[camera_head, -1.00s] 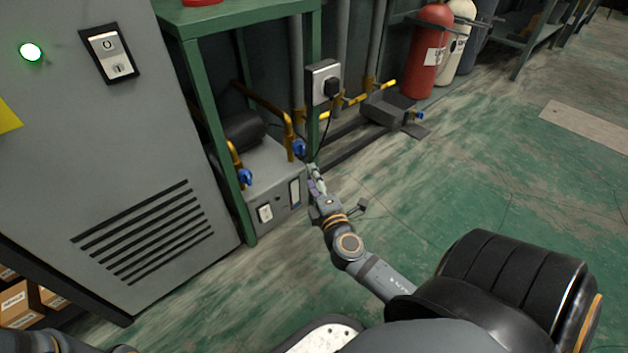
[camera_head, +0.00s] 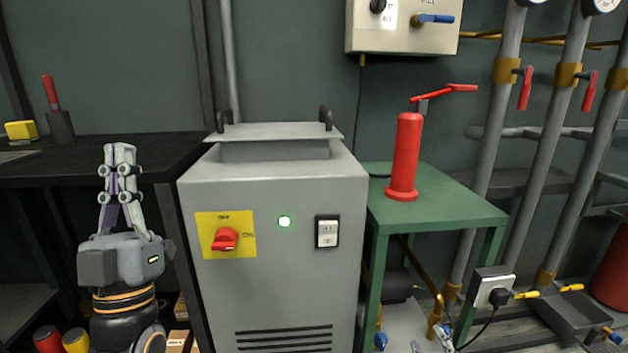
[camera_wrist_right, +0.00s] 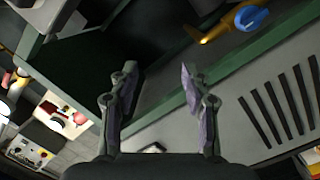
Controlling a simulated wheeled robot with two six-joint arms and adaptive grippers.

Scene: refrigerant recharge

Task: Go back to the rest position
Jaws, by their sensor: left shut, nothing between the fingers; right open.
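My left gripper (camera_head: 120,152) points straight up at the left of the head view, in front of the dark workbench. Its fingertips are together with nothing between them. My right gripper (camera_wrist_right: 158,72) is open and empty in the right wrist view, with its two fingers well apart. In the head view, only a small grey part at the bottom edge, right of the middle, seems to belong to it. In the wrist view a green frame edge and a vented grey panel (camera_wrist_right: 232,108) lie beyond the fingers, and a blue valve handle (camera_wrist_right: 250,18) is at upper right.
A grey machine (camera_head: 290,190) with a red switch (camera_head: 225,239) and a lit green lamp (camera_head: 285,221) stands in the middle. A green table (camera_head: 440,208) carries a red pump-like cylinder (camera_head: 405,155). Grey pipes (camera_head: 512,150) rise at right. A dark workbench (camera_head: 60,160) is left.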

